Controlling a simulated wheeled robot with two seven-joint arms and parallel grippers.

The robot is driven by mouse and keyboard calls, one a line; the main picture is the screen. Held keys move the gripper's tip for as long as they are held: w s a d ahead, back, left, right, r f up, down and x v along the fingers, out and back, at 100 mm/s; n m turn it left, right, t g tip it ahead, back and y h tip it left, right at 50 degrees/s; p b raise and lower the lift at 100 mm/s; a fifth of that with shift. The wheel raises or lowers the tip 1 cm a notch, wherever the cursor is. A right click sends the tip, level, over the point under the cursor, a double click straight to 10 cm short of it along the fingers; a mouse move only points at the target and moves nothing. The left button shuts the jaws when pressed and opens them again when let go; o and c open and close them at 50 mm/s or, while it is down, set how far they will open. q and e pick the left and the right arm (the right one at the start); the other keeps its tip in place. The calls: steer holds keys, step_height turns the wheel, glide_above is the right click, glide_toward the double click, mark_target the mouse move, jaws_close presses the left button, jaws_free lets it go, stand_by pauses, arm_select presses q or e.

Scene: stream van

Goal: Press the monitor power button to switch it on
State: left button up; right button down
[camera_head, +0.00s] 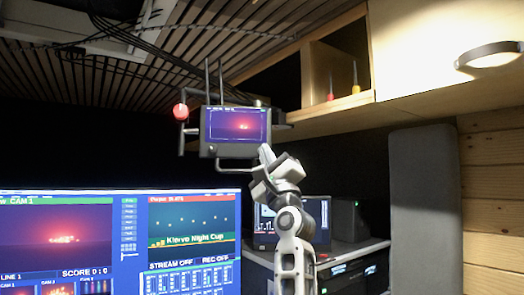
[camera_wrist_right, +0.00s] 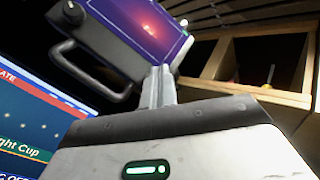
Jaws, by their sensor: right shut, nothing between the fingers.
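The small monitor (camera_head: 233,126) hangs in a frame with handles and antennas, high in the middle of the head view. Its screen is lit with a purple-red picture. In the right wrist view the monitor (camera_wrist_right: 135,28) fills the top, tilted, with its screen also lit. My right gripper (camera_head: 265,150) is shut and empty, its fingertips at the monitor's lower right corner. In the right wrist view the fingers (camera_wrist_right: 158,75) overlap the monitor's lower edge; I cannot tell whether they touch it. The power button cannot be made out. My left gripper is not in view.
A large lit screen (camera_head: 120,240) stands below left. An open wooden cubby (camera_head: 317,75) and a cabinet with a handle (camera_head: 488,54) are at upper right. A grey panel (camera_head: 424,205) stands at right.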

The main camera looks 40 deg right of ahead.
steer(key=s+a, duration=0.2)
steer(key=s, duration=0.1)
steer(key=s+a, duration=0.1)
steer(key=s, duration=0.1)
steer(key=shift+p, duration=0.4)
steer(key=shift+f, duration=0.1)
